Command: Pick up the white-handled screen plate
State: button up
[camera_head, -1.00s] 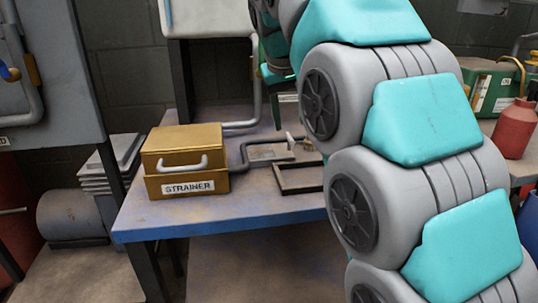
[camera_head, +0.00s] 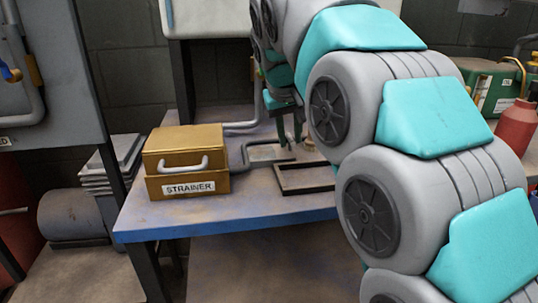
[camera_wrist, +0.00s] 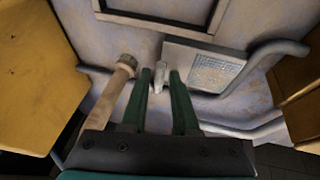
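The screen plate (camera_wrist: 213,69) is a grey plate with a mesh panel, lying on the table in the wrist view. Its short white handle (camera_wrist: 162,78) shows between the tips of my two green fingers. My gripper (camera_wrist: 160,73) is open, with a gap on both sides of the handle; I cannot tell how deep the fingers reach around it. In the head view the plate (camera_head: 266,153) lies behind the dark frame, and my gripper (camera_head: 290,138) points down at its right side. The handle is hard to make out there.
A brown box labelled STRAINER (camera_head: 187,165) stands left on the blue-edged table (camera_head: 215,222). An empty dark frame (camera_head: 308,179) lies in front of the plate. A grey pipe (camera_wrist: 283,47) bends around the plate. A wooden-handled tool (camera_wrist: 112,84) lies close beside my fingers.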

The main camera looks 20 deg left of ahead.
grip_shut()
dwell(1.0)
